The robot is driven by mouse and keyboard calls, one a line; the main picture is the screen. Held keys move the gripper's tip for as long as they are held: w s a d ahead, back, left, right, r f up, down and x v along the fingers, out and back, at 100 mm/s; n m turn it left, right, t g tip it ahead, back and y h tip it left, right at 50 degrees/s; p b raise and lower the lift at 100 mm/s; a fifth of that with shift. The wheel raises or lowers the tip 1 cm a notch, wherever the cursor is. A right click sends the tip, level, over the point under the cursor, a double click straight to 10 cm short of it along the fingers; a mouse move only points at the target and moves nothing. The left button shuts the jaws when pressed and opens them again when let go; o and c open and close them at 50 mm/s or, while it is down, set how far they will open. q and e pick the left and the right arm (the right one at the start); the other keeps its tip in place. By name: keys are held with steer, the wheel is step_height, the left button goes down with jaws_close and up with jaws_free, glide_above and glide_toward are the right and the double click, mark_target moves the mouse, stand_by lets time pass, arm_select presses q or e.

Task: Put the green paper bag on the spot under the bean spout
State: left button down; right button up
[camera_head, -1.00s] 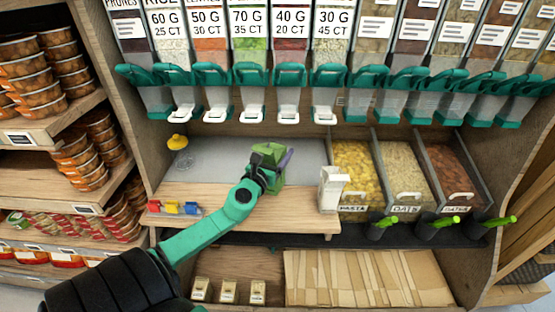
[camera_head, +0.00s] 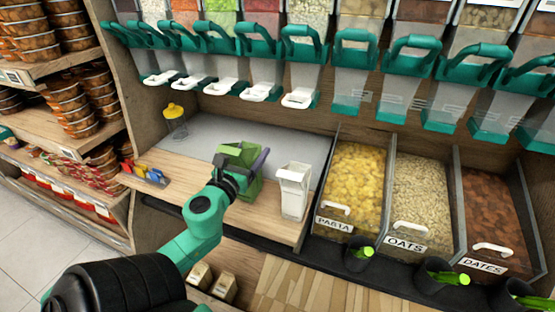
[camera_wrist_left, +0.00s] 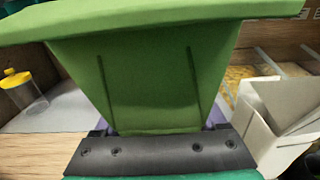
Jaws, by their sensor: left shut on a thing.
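My left gripper (camera_head: 240,181) is shut on the green paper bag (camera_head: 240,155) and holds it over the wooden counter, near the grey strip (camera_head: 215,132). The bag fills the middle of the left wrist view (camera_wrist_left: 150,85), with its wide rim across the top. A row of dispensers with teal handles hangs behind and above it. Several have white spouts, among them one (camera_head: 221,90) behind the bag. Their labels are cut off now, so I cannot tell which holds beans. The spot under that spout is not clearly marked. My right gripper is not in view.
A white container (camera_head: 293,190) stands close to the right of the bag. A yellow-topped jar (camera_head: 175,118) stands at the back left, and small coloured items (camera_head: 145,173) lie at the front left. Pasta (camera_head: 354,188), oats and dates bins fill the right.

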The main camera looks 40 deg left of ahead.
arm_select(q)
steer(key=f+b+x, duration=0.2)
steer(key=f+x, duration=0.1)
steer(key=x, duration=1.4)
steer(key=shift+a+f, duration=0.2)
steer(key=shift+a, duration=0.05)
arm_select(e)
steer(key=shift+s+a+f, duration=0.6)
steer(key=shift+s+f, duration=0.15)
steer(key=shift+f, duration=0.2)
arm_select(q)
steer(key=shift+s+f, duration=0.1)
steer(key=shift+s, duration=0.1)
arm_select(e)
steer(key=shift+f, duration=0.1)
arm_select(q)
steer(key=shift+c, duration=0.9)
jaws_free()
steer(key=shift+o, duration=0.9)
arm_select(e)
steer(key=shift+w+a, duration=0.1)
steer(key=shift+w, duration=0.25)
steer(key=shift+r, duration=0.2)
